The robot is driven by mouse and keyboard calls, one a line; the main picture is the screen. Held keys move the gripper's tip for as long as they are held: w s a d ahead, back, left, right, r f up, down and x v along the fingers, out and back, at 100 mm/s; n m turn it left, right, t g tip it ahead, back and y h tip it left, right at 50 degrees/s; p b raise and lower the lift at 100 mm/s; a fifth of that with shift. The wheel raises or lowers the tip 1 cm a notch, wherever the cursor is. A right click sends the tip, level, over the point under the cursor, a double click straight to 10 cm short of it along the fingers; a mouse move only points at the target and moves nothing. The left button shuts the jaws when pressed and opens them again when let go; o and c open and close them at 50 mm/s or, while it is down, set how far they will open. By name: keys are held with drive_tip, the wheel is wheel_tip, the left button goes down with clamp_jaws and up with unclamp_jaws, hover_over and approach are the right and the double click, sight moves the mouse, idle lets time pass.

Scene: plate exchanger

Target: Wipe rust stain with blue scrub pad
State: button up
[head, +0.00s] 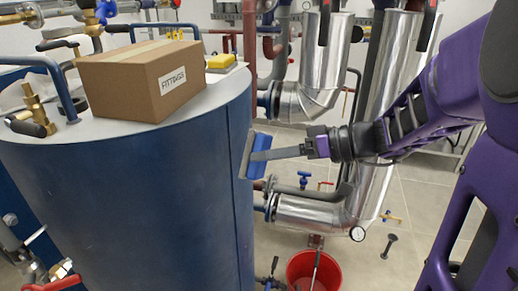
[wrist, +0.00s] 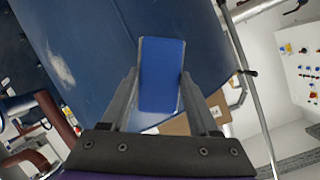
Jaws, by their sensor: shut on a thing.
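The blue scrub pad (head: 262,142) is held between the fingers of my gripper (head: 258,157), upright beside the right edge of the big blue tank (head: 120,190). A grey layer shows on its left side. In the wrist view the pad (wrist: 162,75) sits between both fingertips, in front of the tank's blue wall (wrist: 100,40). I cannot tell whether it touches the wall. A pale, rough patch (wrist: 60,68) shows on the wall left of the pad; I cannot tell if it is the rust stain. No stain shows in the head view.
Silver lagged pipes (head: 310,212) stand behind my gripper. A red bucket (head: 314,270) stands below on the tiled floor.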

idle(0.3)
drive_tip(key=shift+s+d, duration=0.4)
drive_tip(key=shift+d, duration=0.3)
drive_tip(key=shift+s+d, duration=0.4)
drive_tip(key=shift+d, duration=0.25)
